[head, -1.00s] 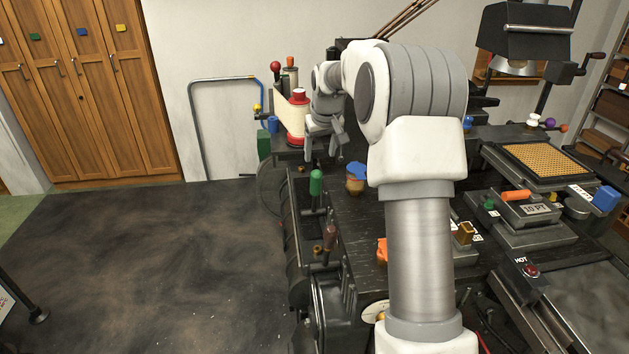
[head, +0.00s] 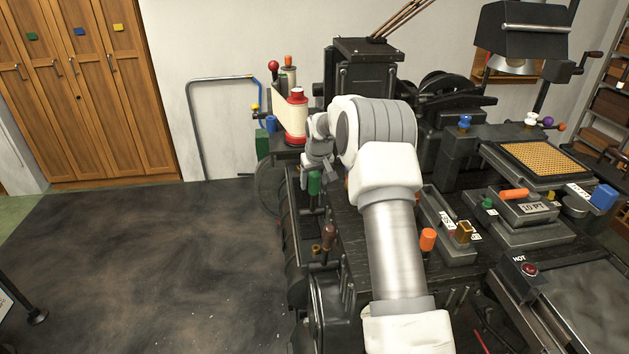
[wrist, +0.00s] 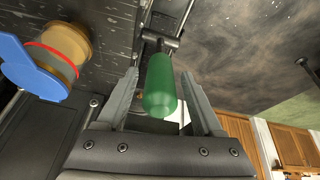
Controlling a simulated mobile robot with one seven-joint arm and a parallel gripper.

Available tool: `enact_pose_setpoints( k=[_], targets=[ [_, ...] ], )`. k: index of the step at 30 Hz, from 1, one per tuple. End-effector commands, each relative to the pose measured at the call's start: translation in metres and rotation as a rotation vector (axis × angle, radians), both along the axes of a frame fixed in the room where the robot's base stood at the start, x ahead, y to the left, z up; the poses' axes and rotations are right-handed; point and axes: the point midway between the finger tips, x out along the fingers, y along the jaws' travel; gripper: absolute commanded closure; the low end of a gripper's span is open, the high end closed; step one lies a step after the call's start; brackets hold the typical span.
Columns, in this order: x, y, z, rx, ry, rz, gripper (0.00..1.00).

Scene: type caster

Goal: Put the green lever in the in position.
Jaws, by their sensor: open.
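The green lever (head: 315,184) stands at the left side of the dark machine, its rounded green handle on a dark metal rod. In the wrist view the green handle (wrist: 160,88) lies between my two fingers, its rounded end toward the palm. My gripper (wrist: 164,82) is open, with a finger on each side of the handle. I cannot tell whether either finger touches it. In the head view my gripper (head: 313,180) is over the top of the handle and partly hides it. No label for the lever's positions is readable.
A tan piece with a blue top (wrist: 55,65) is close on the left in the wrist view. A brown-handled lever (head: 328,238) stands nearer on the machine. A red-and-cream spool (head: 296,118) is behind my gripper. Open floor (head: 160,260) lies left of the machine.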

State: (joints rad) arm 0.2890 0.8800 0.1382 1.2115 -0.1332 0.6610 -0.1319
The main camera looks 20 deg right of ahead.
Motion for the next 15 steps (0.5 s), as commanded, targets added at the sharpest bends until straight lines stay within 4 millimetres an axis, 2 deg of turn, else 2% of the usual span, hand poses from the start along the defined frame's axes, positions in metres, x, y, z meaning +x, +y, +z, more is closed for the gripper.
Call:
enact_pose_setpoints(
  k=[4, 15],
  targets=[
    [0.0001, 0.0001, 0.0003, 0.000, 0.000, 0.000, 0.32],
    [-0.0001, 0.0001, 0.0006, 0.000, 0.000, 0.000, 0.98]
  ],
)
